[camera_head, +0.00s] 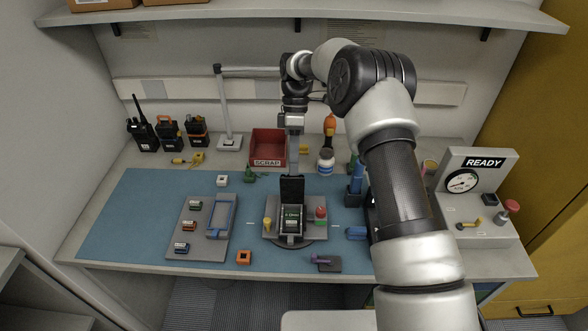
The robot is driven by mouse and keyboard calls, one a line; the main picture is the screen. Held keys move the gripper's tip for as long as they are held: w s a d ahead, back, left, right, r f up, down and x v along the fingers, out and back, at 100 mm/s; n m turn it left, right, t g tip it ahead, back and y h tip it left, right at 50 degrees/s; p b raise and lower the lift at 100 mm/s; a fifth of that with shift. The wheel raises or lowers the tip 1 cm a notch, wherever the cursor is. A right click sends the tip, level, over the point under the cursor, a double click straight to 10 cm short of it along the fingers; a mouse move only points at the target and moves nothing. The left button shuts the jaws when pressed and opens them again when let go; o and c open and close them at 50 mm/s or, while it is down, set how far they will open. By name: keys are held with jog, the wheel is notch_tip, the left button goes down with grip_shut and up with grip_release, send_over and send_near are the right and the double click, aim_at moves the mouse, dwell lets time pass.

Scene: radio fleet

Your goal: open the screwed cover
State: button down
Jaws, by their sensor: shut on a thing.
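A dark device (292,218) with a green-marked face sits on a grey round-based holder (290,239) at the middle of the blue mat. A dark flat panel, which looks like its cover (291,187), stands upright at the device's far edge. My gripper (294,171) reaches straight down from above, with its tips at the top of this panel. It appears shut on the panel's upper edge. The exact contact and any screws are too small to make out.
A yellow-topped piece (267,224) and a red-and-green piece (320,215) flank the device. A grey tray (188,247) with small modules lies left. A red SCRAP bin (268,146) and white bottle (325,161) stand behind. A READY gauge stand (482,172) is right.

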jog(key=shift+d+f, duration=0.2)
jog(key=shift+f, duration=1.05)
jog(key=c, duration=1.9)
grip_release()
jog(key=shift+s, duration=0.1)
jog(key=v, duration=0.9)
jog(key=shift+s+a, duration=0.25)
jog(key=shift+r, duration=0.1)
